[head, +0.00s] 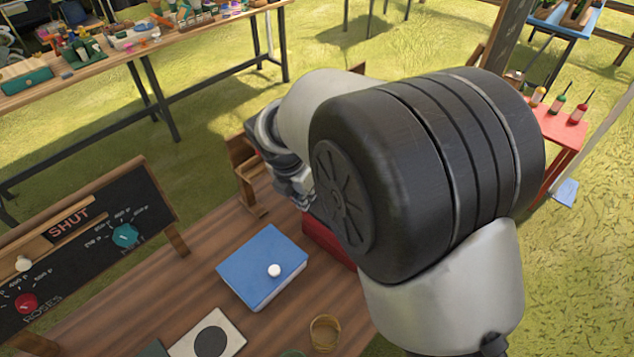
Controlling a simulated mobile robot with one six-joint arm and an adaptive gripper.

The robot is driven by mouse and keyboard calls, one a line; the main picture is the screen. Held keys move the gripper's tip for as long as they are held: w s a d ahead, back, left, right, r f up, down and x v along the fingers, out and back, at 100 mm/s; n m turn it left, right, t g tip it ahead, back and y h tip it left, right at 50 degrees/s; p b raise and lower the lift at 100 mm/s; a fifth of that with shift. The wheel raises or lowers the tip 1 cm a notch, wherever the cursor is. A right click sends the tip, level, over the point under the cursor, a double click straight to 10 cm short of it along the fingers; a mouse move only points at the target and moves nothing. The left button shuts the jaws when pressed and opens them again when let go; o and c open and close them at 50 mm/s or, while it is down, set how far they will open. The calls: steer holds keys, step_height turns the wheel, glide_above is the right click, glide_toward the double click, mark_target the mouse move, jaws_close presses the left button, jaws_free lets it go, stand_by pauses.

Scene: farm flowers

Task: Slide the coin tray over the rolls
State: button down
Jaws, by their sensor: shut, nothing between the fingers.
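A red box (328,240) stands on the wooden table, mostly hidden behind my arm. I cannot make out the coin tray or the rolls; my arm covers much of the red box, and its inside does not show. My gripper (296,191) is small and partly covered by my arm, at the far left edge of the red box. It is shut and holds nothing. Whether it touches the box cannot be told.
A blue box (258,258) with a white knob lies left of the red box. A wooden stand (245,175) is behind. A chalkboard with dials (85,245) stands at left. A glass jar (325,333) and a white card with a black disc (222,325) are in front.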

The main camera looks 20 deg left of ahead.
steer(key=b, duration=0.3)
glide_toward(320, 214)
steer(key=f, duration=0.1)
steer(key=s+f, duration=0.1)
steer(key=f, duration=0.1)
steer(key=shift+a+f, duration=0.15)
steer(key=shift+f, duration=0.15)
steer(key=w, duration=0.3)
steer(key=shift+d+f+b, duration=0.35)
steer(key=shift+d, duration=0.05)
steer(key=shift+w+d, duration=0.1)
steer(key=shift+w, duration=0.3)
